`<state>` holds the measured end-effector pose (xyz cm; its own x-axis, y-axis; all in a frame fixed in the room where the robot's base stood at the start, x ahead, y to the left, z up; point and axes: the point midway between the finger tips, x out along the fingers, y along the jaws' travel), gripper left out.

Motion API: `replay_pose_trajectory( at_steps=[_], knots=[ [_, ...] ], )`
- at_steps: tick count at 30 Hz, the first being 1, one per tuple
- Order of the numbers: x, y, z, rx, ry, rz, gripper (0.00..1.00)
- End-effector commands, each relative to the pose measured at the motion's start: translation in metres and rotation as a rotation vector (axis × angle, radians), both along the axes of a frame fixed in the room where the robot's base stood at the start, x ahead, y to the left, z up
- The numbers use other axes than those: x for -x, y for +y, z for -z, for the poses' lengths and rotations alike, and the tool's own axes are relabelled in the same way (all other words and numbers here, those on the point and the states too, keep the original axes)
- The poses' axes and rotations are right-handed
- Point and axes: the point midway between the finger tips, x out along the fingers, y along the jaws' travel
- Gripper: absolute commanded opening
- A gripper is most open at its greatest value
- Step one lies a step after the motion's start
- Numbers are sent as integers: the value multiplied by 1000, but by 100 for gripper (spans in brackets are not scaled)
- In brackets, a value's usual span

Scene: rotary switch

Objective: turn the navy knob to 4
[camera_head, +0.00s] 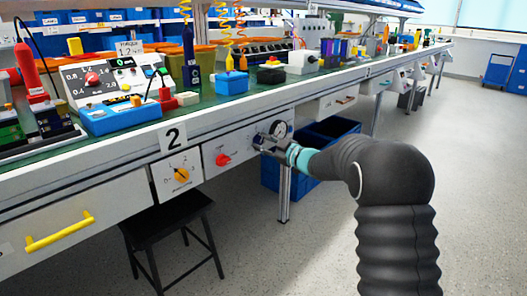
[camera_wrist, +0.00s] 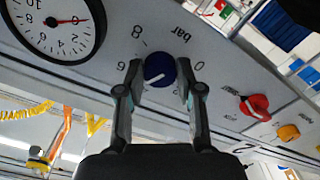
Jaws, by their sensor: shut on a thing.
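The navy knob (camera_wrist: 160,70) sits on a pale panel in the wrist view, with a white pointer line aimed to the lower left of the picture. My gripper (camera_wrist: 159,78) is shut on the knob, one finger on each side. In the head view, my gripper (camera_head: 260,143) reaches the bench's front panel and largely hides the knob.
A round gauge (camera_wrist: 55,25) with a red needle is beside the knob. A red knob (camera_head: 223,159) and an orange knob (camera_head: 181,177) are farther left on the panel. Blue bins (camera_head: 285,174) stand under the bench. A black stool (camera_head: 170,222) stands in front.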

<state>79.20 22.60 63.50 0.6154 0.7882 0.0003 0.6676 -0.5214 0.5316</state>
Motion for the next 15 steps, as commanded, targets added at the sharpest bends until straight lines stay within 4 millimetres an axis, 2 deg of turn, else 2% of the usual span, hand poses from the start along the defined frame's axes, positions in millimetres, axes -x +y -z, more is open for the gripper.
replay_pose_trajectory(
  at_steps=[2,15],
  knots=[
    [0,1,5,43,-55,-1,1],
    [0,0,0,237,-303,-2,1]
  ],
)
